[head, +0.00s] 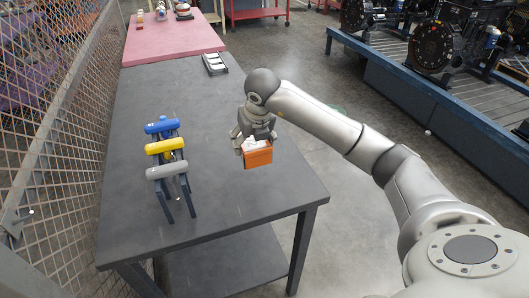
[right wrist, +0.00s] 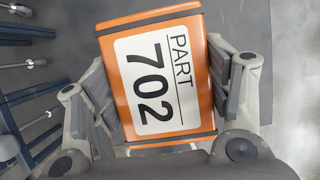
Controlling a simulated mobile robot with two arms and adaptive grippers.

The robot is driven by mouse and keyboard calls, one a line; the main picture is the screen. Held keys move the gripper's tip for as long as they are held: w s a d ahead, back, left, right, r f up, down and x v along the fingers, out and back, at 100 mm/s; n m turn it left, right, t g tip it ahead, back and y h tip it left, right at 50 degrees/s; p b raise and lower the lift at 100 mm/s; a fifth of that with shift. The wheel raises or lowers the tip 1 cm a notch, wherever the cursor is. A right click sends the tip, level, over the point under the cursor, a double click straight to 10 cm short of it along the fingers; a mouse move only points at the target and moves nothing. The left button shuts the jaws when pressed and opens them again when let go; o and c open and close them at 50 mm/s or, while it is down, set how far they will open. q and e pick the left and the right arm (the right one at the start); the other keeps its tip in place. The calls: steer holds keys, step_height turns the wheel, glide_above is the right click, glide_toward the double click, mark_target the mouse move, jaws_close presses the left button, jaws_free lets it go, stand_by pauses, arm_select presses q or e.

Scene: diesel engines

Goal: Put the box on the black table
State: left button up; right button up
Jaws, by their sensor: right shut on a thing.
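The orange box (head: 258,156) is in my right gripper (head: 254,140), over the front right part of the black table (head: 226,204). In the right wrist view the box (right wrist: 160,75) has a white label reading "PART 702", and the fingers of my right gripper (right wrist: 165,95) press on its two sides. The box sits slightly tilted between them. I cannot tell whether its underside touches the tabletop. My left gripper is not in view.
A rack with blue (head: 160,126), yellow (head: 165,145) and grey (head: 167,170) handled tools stands left on the table. A small dark tray (head: 215,64) lies at the back. A wire fence (head: 50,130) runs along the left. The tabletop around the box is clear.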

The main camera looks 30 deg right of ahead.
steer(key=d+f, duration=0.1)
steer(key=w+d+f, duration=0.1)
steer(key=d+f, duration=0.1)
steer(key=d+f+p, duration=0.1)
steer(key=f, duration=0.1)
steer(key=shift+w+d, duration=0.15)
steer(key=shift+w, duration=0.1)
steer(key=f+p, duration=0.1)
steer(key=f, duration=0.3)
steer(key=shift+w+d+p, duration=0.1)
steer(key=shift+d+p, duration=0.25)
steer(key=shift+d, duration=0.05)
steer(key=shift+f, duration=0.1)
steer(key=o, duration=1.4)
steer(key=b+v, duration=0.2)
steer(key=v, duration=1)
steer(key=shift+b, duration=0.4)
steer(key=shift+s+a+f, duration=0.1)
steer(key=shift+s, duration=0.1)
